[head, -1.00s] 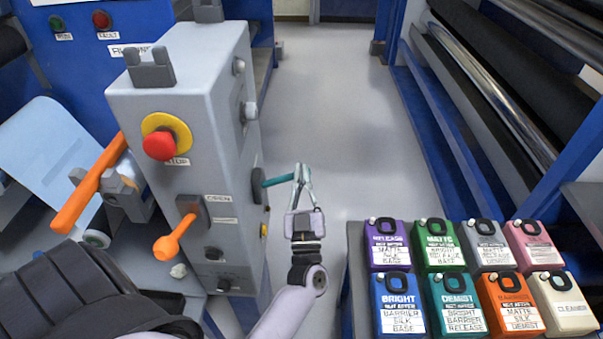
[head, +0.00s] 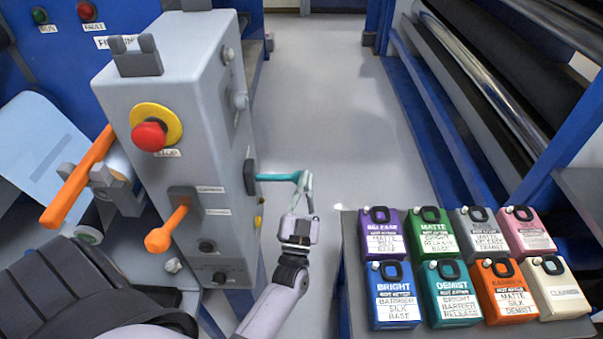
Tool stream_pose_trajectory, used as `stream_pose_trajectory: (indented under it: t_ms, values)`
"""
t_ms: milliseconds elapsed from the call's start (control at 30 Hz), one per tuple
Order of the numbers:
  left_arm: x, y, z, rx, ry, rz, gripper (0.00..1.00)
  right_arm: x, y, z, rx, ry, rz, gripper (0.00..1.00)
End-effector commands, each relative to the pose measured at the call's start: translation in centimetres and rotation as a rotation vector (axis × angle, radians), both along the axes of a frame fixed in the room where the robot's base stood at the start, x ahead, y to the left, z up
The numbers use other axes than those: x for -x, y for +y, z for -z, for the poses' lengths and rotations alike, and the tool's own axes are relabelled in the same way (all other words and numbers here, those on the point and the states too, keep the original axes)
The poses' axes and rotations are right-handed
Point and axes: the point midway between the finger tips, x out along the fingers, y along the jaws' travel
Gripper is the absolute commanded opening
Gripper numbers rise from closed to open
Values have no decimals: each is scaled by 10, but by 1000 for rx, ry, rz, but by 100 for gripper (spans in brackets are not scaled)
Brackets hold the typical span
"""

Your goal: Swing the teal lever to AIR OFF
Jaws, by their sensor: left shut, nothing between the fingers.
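The teal lever (head: 276,178) sticks out to the right from a dark pivot plate on the right side of the grey control cabinet (head: 142,220). It lies nearly level in the picture. My left gripper (head: 303,180) is at the lever's free end, fingers pointing up and away. Its fingers are shut with nothing between them. They overlap the lever's tip in the picture and appear to touch it. No AIR OFF label is readable. My right gripper is not in view.
The cabinet also has a red stop button (head: 149,136) and an orange lever (head: 168,229) on its front. A grey stand (head: 350,243) with several coloured canisters is at right. Rollers (head: 482,97) line the far right. Floor between is clear.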

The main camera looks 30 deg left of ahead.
Motion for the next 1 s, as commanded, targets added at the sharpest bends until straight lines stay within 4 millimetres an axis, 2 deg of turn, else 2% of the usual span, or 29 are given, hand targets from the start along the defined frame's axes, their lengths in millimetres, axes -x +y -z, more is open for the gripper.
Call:
stream_pose_trajectory:
  t_ms: [100, 400, 700, 1000]
  values:
    - [-1, -1, 16, -92, 59, 0, 0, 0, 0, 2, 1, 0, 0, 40]
    - [0, 0, 44, -273, 168, 0, 0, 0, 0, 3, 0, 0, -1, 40]
    - [1, 2, 58, -366, 224, -1, 0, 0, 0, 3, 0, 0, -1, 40]
    - [1, 3, 61, -385, 236, -1, 0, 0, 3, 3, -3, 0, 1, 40]
